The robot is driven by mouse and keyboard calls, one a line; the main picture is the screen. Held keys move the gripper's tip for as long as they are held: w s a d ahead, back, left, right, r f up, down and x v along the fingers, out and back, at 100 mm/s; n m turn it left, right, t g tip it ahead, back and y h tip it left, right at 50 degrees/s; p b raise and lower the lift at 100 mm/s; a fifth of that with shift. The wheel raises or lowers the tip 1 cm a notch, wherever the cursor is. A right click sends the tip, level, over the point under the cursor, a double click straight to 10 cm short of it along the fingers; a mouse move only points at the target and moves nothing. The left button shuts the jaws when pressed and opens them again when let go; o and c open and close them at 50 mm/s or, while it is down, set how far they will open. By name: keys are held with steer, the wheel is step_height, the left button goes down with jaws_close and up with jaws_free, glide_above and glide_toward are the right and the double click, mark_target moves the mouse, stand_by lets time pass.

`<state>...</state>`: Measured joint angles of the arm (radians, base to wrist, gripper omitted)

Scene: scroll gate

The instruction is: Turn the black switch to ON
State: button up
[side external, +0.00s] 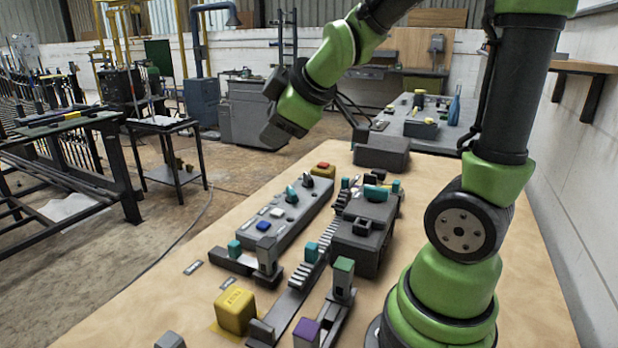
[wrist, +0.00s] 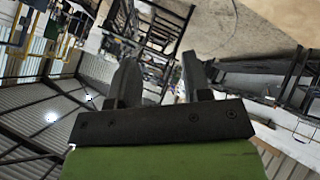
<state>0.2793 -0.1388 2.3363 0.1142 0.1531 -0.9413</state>
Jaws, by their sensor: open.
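In the side external view a long grey control panel (side external: 280,218) lies on the wooden table. In the side external view my arm's end hangs in the air above and beyond the panel, touching nothing; the fingers are not clear there.
A dark grey box (side external: 362,244) and a toothed rack (side external: 318,248) stand right of the panel. A yellow block (side external: 235,311), a purple-topped block (side external: 306,332) and a green-topped post (side external: 342,278) are nearer. Bare wooden table (side external: 150,310) lies at the left.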

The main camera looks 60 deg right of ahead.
steer(key=w+d+f+n+h, duration=0.3)
steer(key=w+d+f+n, duration=0.15)
steer(key=d, duration=0.35)
steer(key=n+h, duration=0.4)
steer(key=n, duration=1.3)
glide_toward(309, 176)
steer(key=shift+x, duration=4.9)
jaws_close()
